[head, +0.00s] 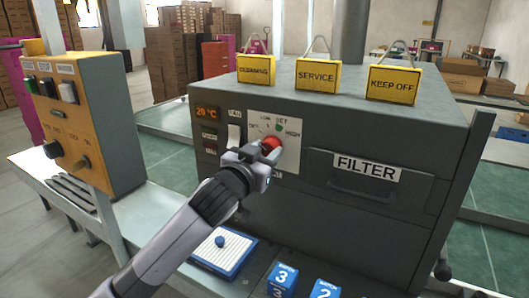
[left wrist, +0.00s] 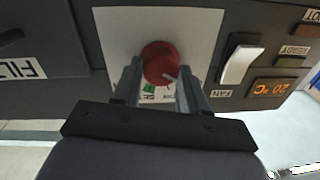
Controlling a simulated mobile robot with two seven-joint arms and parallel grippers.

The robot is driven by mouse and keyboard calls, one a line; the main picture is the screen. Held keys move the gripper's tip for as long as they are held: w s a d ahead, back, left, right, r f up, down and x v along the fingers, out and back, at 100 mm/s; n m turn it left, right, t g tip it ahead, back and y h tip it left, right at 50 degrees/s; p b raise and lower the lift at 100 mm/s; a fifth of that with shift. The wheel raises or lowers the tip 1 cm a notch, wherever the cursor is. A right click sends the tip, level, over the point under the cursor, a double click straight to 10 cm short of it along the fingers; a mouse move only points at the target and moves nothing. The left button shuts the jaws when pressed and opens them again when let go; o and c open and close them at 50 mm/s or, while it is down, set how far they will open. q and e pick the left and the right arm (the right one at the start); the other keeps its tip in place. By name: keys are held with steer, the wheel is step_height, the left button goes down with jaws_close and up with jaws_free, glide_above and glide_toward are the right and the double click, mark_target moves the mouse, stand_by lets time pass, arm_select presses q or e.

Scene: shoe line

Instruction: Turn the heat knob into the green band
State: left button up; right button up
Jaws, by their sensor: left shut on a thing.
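The red heat knob (head: 271,143) sits on a white dial plate (head: 291,155) on the dark grey oven front. It also shows in the left wrist view (left wrist: 159,62), where the picture is upside down. The green band (head: 278,127) lies just above the knob, near the SET label; in the left wrist view the green band (left wrist: 148,89) is below and left of the knob. A pale mark on the knob points down and right there, apart from the green. My left gripper (head: 267,151) is shut on the knob, a finger on each side. My right gripper is not in view.
A display (head: 206,113) reads 20 °C, beside a white FAN switch (head: 234,136). The FILTER drawer (head: 368,187) is right of the dial. Yellow signs stand on the oven. An orange control box (head: 84,140) stands left; a blue-edged tray (head: 224,253) and blue numbered boxes (head: 283,280) lie below.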

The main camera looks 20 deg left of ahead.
arm_select(q)
steer(key=m+p, duration=0.2)
steer(key=m, duration=0.1)
steer(key=m+p, duration=0.2)
steer(key=m, duration=0.2)
steer(key=shift+m, duration=0.4)
steer(key=m+p, duration=0.2)
steer(key=m, duration=0.2)
steer(key=shift+f+m+t+h, duration=0.1)
steer(key=shift+m+t+h, duration=0.2)
steer(key=shift+m+t, duration=0.1)
steer(key=shift+f+m+p, duration=0.1)
steer(key=shift+m+p, duration=0.85)
steer(key=shift+m, duration=0.95)
steer(key=o, duration=1.1)
steer(key=shift+c, duration=0.2)
